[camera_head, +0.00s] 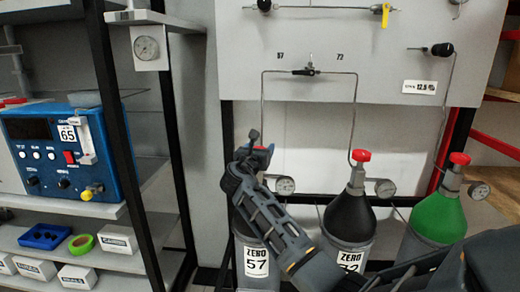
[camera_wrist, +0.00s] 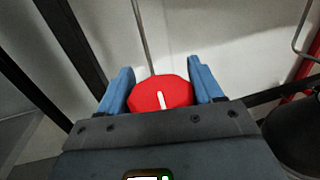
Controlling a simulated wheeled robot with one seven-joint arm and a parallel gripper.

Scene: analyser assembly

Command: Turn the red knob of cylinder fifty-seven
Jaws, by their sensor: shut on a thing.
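Cylinder fifty-seven (camera_head: 256,262) stands at the left of a row of gas cylinders, with a white label reading ZERO 57. Its red knob (camera_wrist: 160,93) shows in the wrist view, with a white line on its top that points nearly up and down in the picture. My gripper (camera_wrist: 162,88) has its two blue fingers on either side of the knob and is shut on it. In the head view my gripper (camera_head: 258,150) and arm hide most of this knob and the cylinder's neck.
A cylinder with a black shoulder (camera_head: 349,216) and one with a green shoulder (camera_head: 433,215) stand to the right, each with a red knob. Small gauges, such as one beside cylinder fifty-seven (camera_head: 285,186), and thin pipes are close by. A dark shelf post (camera_head: 130,140) stands at left.

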